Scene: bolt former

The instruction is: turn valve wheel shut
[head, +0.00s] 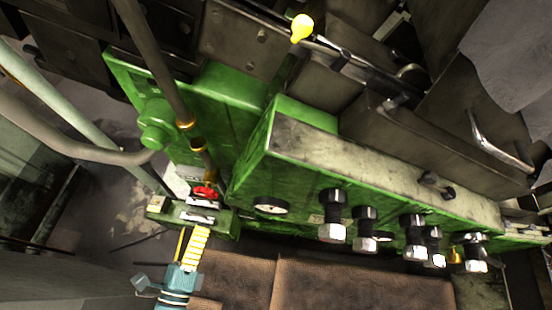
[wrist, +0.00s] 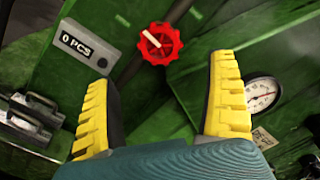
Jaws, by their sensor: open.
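The red valve wheel (wrist: 160,44) shows near the top middle of the wrist view, with a white pointer mark slanting to the upper left. In the head view the red wheel (head: 204,192) sits below a dark pipe on the green machine. My gripper (wrist: 167,88) is open, its yellow ridged fingers spread wide to the left and right, with nothing between them. The wheel lies beyond the fingertips and between their lines, apart from both. In the head view my gripper (head: 193,240) is below the wheel, pointing up toward it.
A round gauge (wrist: 262,94) is right of the right finger. Metal handles (wrist: 35,110) are at the left. Several large bolts (head: 333,215) stick out along the green machine front (head: 300,190).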

